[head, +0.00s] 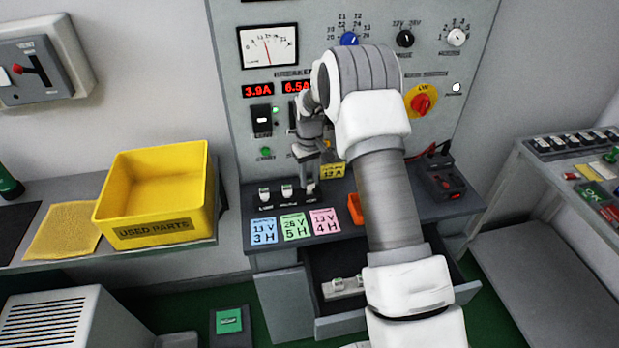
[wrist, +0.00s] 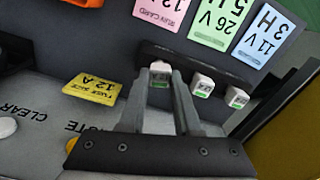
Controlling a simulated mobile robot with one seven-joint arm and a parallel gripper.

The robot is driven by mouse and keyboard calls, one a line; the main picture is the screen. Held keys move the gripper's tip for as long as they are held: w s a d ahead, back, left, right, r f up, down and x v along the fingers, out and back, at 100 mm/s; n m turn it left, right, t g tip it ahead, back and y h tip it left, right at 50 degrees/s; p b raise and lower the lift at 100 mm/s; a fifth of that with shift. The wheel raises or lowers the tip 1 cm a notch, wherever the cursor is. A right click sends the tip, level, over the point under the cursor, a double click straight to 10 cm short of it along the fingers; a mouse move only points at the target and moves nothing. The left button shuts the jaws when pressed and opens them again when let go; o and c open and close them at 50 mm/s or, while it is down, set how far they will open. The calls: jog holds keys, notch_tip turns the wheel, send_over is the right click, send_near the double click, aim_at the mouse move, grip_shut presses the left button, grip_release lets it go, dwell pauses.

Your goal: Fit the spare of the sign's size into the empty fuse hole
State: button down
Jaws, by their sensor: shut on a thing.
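My gripper (wrist: 160,88) is shut on a small white fuse (wrist: 160,68) with a green band, at one end of a dark strip. Two similar fuses, the middle one (wrist: 202,86) and the end one (wrist: 237,97), stand in the strip beside it. I cannot tell whether the held fuse is still seated. In the head view my gripper (head: 309,184) is low over the desk, by the middle fuse (head: 287,191) and left fuse (head: 264,194). The yellow sign (head: 332,171) reads 12 A; the wrist view shows "FUSE SIZE 12 A" (wrist: 93,88). I cannot make out the empty fuse hole.
Blue (head: 264,231), green (head: 295,226) and pink (head: 324,221) cards lie in front of the strip. Below, a drawer (head: 318,326) is open with small white parts inside. A yellow bin (head: 154,236) stands left. My arm hides part of the panel and desk.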

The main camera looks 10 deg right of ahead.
jog(key=shift+f+b, duration=0.4)
jog(key=shift+f, duration=0.1)
dwell(0.4)
jog(key=shift+c, duration=0.7)
grip_release()
jog(key=shift+r, duration=0.15)
jog(key=shift+r+p, duration=1.45)
jog(key=shift+r, duration=1.15)
